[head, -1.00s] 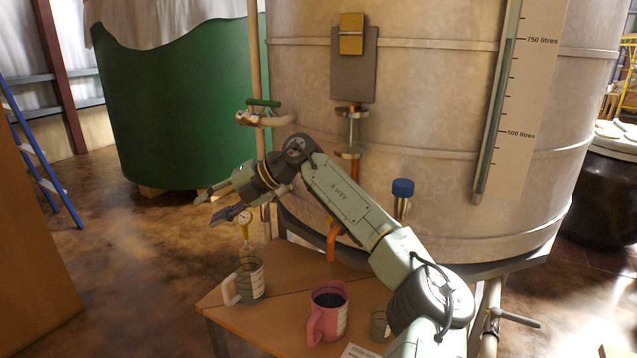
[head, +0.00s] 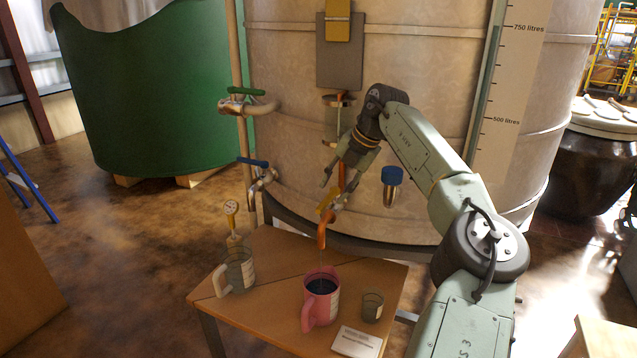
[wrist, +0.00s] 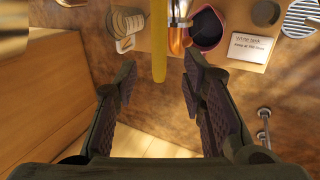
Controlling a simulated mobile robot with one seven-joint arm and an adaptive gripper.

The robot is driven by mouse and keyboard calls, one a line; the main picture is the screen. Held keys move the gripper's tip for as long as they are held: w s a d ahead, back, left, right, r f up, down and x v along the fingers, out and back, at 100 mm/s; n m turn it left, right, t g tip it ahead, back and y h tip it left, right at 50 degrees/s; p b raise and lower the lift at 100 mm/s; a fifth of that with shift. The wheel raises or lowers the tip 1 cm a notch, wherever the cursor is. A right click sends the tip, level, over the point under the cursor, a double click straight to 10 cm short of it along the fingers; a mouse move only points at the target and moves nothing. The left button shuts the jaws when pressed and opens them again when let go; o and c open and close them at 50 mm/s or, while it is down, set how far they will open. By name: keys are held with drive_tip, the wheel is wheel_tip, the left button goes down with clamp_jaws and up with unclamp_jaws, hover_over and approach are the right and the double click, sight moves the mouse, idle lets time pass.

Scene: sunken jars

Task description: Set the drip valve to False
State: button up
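An orange tap (head: 322,234) with a yellow lever (head: 327,198) comes out of the pale tank above a pink jug (head: 319,300); I take it as the drip valve, though no label names it. A thin trickle seems to fall from its spout. My gripper (head: 338,184) is open and empty, pointing down just above the lever. In the wrist view, the yellow lever (wrist: 159,45) reaches between the spread fingertips (wrist: 160,68), with a gap on both sides. The orange spout (wrist: 179,40) and the pink jug (wrist: 207,28) with dark liquid lie beyond.
A blue-handled tap (head: 262,178) and a green-handled valve (head: 245,102) are to the left. A blue-capped fitting (head: 392,186) is close on the right. The wooden table (head: 275,250) holds a grey jug (head: 237,270), a small cup (head: 372,306) and a card (head: 357,342).

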sight(325, 201)
drive_tip(key=x, duration=0.4)
drive_tip(key=shift+a+f, duration=0.1)
drive_tip(key=shift+f, duration=0.05)
drive_tip(key=shift+f, duration=0.1)
drive_tip(key=shift+x, duration=1.25)
drive_tip(key=shift+c, duration=0.2)
clamp_jaws()
